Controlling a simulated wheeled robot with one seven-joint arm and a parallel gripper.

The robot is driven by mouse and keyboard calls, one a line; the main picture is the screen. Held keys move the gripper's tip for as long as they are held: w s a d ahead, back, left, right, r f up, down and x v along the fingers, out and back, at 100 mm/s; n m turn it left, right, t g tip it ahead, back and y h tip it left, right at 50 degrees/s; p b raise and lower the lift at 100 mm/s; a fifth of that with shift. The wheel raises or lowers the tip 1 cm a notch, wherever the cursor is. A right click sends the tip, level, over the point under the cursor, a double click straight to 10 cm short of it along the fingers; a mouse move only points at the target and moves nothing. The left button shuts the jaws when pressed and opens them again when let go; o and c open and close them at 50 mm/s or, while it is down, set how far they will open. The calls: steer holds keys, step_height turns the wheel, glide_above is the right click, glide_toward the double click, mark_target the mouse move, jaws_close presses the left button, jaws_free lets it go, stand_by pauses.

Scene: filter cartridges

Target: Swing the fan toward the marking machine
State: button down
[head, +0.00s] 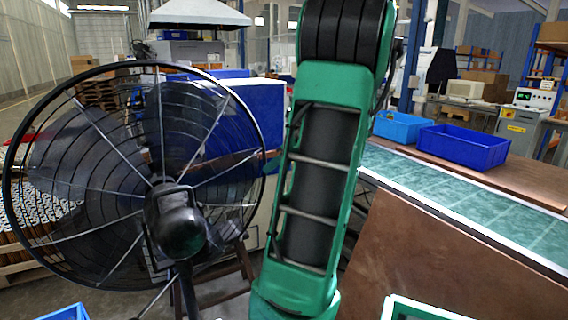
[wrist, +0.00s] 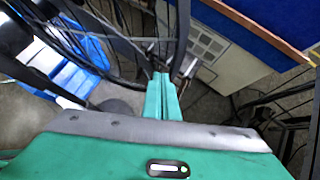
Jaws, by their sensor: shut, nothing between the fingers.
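The large black fan (head: 178,222) stands at the left of the head view. Its round wire cage shows with the motor housing towards me and its stand below. In the wrist view the wires of the fan cage (wrist: 75,40) fill the upper left. My gripper (wrist: 161,76) is shut and empty, its green fingertips close to the cage wires; I cannot tell whether they touch. The head view does not show the gripper, only my green arm. A grey machine with a control panel (head: 533,98) stands at the far right; I cannot tell whether it is the marking machine.
A green-topped conveyor (head: 450,195) runs along the right, with blue bins (head: 463,146) beside it. A brown panel (head: 430,255) stands in front. Blue crates (wrist: 75,68) lie on the floor at left in the wrist view. A blue-topped cabinet (wrist: 222,58) is close at upper right.

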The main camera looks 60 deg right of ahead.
steer(key=s+f+v, duration=0.1)
steer(key=v, duration=1.1)
steer(key=shift+s+f, duration=0.3)
steer(key=shift+s, duration=0.1)
